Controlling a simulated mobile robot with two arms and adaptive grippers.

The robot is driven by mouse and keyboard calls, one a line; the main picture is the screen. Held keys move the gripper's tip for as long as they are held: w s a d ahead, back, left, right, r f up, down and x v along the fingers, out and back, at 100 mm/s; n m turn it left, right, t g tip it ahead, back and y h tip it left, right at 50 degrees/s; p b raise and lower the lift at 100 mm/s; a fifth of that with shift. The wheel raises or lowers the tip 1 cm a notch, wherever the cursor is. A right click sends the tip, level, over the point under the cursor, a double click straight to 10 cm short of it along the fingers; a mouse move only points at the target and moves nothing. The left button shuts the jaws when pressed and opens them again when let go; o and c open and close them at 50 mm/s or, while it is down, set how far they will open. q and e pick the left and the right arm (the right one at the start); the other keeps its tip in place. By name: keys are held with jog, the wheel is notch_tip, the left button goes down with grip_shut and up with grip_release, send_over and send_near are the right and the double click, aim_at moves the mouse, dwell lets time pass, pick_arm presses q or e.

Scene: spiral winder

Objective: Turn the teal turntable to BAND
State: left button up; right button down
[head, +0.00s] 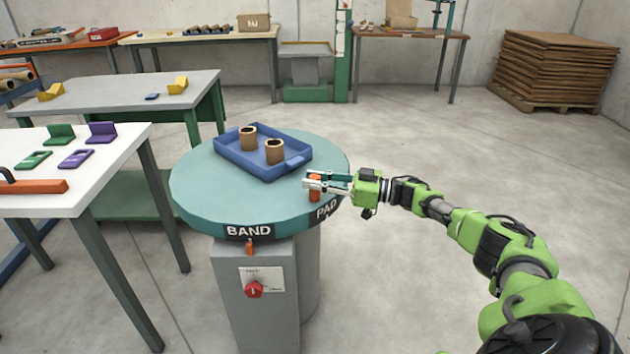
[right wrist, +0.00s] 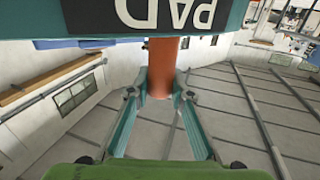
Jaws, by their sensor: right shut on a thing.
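The teal turntable (head: 215,190) stands on a grey pedestal in the head view. Its rim carries a BAND label (head: 249,231) at the front and a PAD label (head: 327,209) to the right. A small orange pointer (head: 250,248) on the pedestal sits just below the BAND label. My right gripper (head: 318,184) is shut on the upright orange handle (head: 315,190) near the right rim. In the right wrist view the handle (right wrist: 162,65) stands between the fingertips, with the PAD label (right wrist: 165,12) above it. My left gripper is not in view.
A blue tray (head: 265,173) with two brown cups lies on the turntable. A red knob (head: 254,290) is on the pedestal front. A white table (head: 95,190) with green and purple pieces stands close on the left. The floor to the right is clear.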

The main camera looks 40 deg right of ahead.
jog(key=shift+w+d+r, duration=0.1)
jog(key=shift+d+r, duration=0.15)
jog(key=shift+d, duration=0.25)
jog(key=c, duration=1.8)
grip_release()
jog(key=shift+d+f, duration=0.1)
jog(key=shift+f, duration=0.05)
jog(key=v, duration=1.2)
